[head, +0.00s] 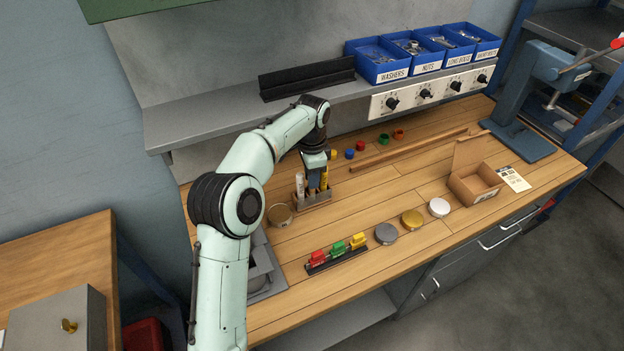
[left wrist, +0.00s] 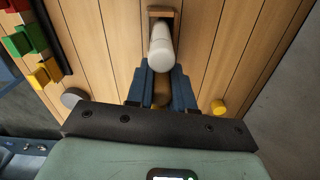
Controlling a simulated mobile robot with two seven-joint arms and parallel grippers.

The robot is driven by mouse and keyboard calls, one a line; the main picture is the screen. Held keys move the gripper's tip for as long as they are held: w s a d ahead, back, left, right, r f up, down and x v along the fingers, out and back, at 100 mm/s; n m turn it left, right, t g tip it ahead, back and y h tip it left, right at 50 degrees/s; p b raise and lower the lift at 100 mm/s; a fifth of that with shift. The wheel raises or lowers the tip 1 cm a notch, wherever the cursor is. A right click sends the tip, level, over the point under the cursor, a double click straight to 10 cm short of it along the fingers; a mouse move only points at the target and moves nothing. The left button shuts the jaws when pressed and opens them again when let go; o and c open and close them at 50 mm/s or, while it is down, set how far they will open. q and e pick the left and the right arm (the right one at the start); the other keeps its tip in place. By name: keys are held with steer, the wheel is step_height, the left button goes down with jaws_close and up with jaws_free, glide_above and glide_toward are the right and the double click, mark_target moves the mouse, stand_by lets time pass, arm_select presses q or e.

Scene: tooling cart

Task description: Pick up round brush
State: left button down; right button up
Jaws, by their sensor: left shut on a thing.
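A small wooden rack (head: 316,204) stands on the bench with upright tools in it. My left gripper (head: 317,181) points down over the rack. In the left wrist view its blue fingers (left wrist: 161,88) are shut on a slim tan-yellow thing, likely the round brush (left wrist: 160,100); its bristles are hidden. A yellow shaft (head: 324,179) shows at the fingers in the head view. A white cylinder (head: 299,186) stands upright in the rack beside the gripper; it also shows just beyond the fingers in the left wrist view (left wrist: 162,45). My right gripper is out of view.
Round tins (head: 386,234) and a strip of coloured blocks (head: 337,252) lie in front. Small coloured caps (head: 360,146) and a long wooden strip (head: 410,150) lie behind. An open cardboard box (head: 474,187) stands right. A shelf (head: 225,105) overhangs the back.

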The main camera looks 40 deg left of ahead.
arm_select(q)
step_height(320, 180, up, 17)
steer(key=p, duration=0.3)
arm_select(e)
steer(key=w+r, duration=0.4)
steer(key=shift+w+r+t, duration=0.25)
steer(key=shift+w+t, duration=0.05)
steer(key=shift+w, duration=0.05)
arm_select(q)
steer(key=shift+w+r, duration=0.1)
